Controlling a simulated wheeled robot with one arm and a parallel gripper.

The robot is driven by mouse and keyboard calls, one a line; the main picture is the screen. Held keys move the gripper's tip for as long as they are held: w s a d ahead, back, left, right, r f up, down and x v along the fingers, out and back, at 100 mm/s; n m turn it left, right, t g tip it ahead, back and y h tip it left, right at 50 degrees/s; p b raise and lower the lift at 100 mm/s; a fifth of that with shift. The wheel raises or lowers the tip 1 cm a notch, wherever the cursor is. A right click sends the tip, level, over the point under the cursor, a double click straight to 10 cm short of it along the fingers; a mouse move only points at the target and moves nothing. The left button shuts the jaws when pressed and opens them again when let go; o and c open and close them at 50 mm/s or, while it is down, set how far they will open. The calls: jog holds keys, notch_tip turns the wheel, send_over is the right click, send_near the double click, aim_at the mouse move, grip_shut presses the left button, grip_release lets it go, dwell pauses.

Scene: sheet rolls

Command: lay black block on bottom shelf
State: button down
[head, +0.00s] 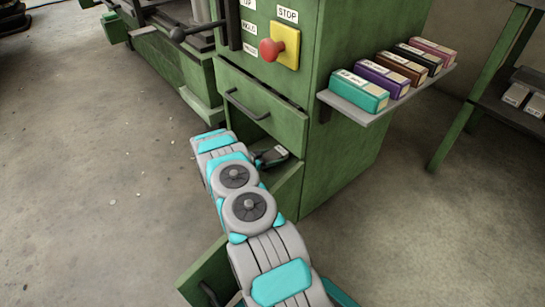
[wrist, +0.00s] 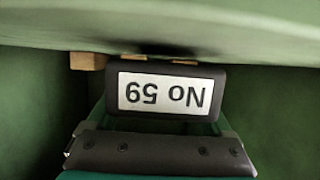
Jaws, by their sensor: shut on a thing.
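The black block (wrist: 205,75) shows in the wrist view, with a white label reading "No 59" upside down. My gripper (wrist: 165,122) is shut on it, and the block lies between its fingers. Around them are the green walls of a cabinet interior (wrist: 275,110). In the head view, my arm reaches to the opening below a closed drawer (head: 262,105) of the green cabinet. A dark shape (head: 271,156) shows there at the arm's end; I cannot tell block from gripper in it. I cannot tell whether the block touches the shelf surface.
A side shelf (head: 352,112) holds several labelled boxes, the nearest a teal one (head: 358,92). An open green panel with a handle (head: 207,277) stands low beside my arm. A red stop button (head: 270,49) is above the drawer. The floor at left is mostly clear.

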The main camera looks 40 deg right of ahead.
jog(key=shift+f, duration=0.45)
grip_release()
